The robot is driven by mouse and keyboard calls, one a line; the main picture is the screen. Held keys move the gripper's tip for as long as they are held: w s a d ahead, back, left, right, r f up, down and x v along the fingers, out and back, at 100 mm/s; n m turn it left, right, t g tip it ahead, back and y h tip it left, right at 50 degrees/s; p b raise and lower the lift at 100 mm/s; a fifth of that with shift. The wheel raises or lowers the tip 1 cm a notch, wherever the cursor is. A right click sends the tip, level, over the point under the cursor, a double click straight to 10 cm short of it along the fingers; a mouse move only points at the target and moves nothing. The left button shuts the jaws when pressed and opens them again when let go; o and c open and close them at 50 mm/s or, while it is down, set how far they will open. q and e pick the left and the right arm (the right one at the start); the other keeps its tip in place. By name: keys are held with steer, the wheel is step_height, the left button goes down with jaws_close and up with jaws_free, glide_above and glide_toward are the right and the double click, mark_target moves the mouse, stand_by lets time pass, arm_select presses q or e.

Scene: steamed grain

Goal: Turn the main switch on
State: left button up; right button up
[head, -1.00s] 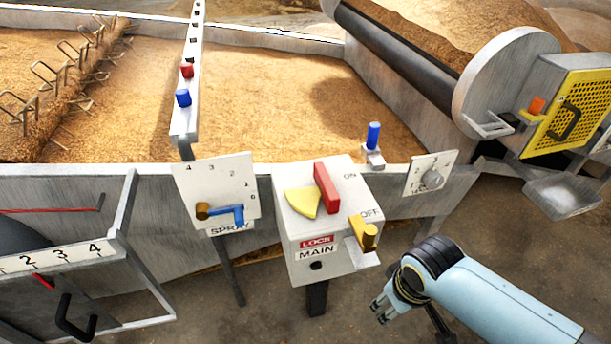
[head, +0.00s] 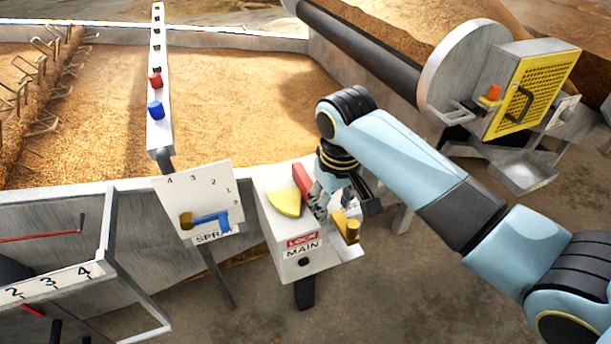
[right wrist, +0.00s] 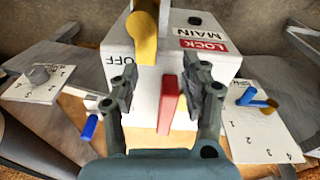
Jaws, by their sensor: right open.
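The main switch box (head: 290,262) is a white box on a post, marked LOCK and MAIN. Its red lever (head: 301,178) stands up from the top face beside a yellow sector (head: 286,204). My right gripper (head: 326,200) is over the box, open, its fingers pointing down and hiding part of the lever. In the right wrist view the red lever (right wrist: 168,104) stands between the two open fingers (right wrist: 164,92), with a visible gap to the left finger. OFF shows left of the fingers there; ON is hidden. My left gripper is out of view.
The spray panel (head: 200,188) with a blue lever (head: 211,220) is to the left. Behind is a grain bed (head: 250,110); a yellow guard (head: 535,90) stands right.

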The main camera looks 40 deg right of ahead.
step_height(320, 180, up, 9)
steer(key=m+g, duration=0.1)
glide_above(306, 178)
steer(key=shift+y, duration=0.3)
step_height(306, 178, down, 11)
steer(key=shift+a+r+b, duration=0.1)
steer(key=shift+b, duration=0.9)
jaws_close()
